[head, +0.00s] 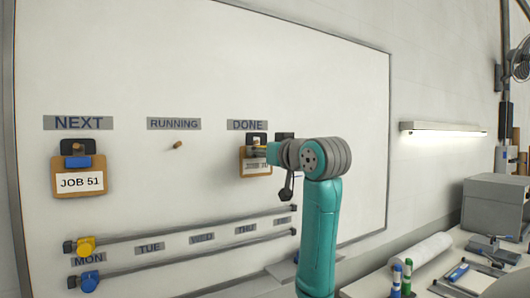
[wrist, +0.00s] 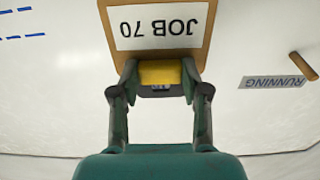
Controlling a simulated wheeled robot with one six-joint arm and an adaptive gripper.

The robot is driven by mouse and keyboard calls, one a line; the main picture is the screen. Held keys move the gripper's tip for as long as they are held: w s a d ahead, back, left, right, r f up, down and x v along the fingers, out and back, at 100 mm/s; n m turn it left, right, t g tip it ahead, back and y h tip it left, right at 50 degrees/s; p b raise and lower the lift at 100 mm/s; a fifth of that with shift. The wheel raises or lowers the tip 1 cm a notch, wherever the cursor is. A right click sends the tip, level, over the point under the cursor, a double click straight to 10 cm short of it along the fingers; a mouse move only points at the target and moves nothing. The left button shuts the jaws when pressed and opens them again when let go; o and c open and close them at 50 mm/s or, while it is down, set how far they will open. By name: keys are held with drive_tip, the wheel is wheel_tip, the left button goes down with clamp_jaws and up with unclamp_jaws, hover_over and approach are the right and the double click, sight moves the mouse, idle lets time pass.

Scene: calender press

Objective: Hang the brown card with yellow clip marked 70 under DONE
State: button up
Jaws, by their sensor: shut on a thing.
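The brown card (head: 243,163) with the yellow clip sits just below the DONE label (head: 247,125) at the whiteboard, partly covered by my gripper (head: 268,153). In the wrist view the card (wrist: 209,38) appears upside down and reads JOB 70. My gripper (wrist: 160,74) is shut on its yellow clip (wrist: 160,71), one finger on each side. A dark hanging tab (head: 256,140) shows above the card. Any peg under DONE is hidden, so I cannot tell whether the tab is on it.
A brown JOB 51 card (head: 79,179) with a blue clip hangs under NEXT (head: 78,123). The peg (head: 178,145) under RUNNING (head: 174,124) is bare. Weekday rails (head: 200,231) with yellow and blue knobs run below. A cluttered bench (head: 428,276) stands at right.

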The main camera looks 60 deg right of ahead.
drive_tip(key=shift+w+d+f, duration=0.1)
drive_tip(key=shift+w+d, duration=0.2)
drive_tip(key=shift+w, duration=0.3)
drive_tip(key=shift+w+d+f, duration=0.3)
drive_tip(key=shift+w+f, duration=0.05)
drive_tip(key=shift+w, duration=0.1)
drive_tip(key=o, duration=1.1)
drive_tip(key=shift+c, duration=0.2)
drive_tip(key=v, duration=1.2)
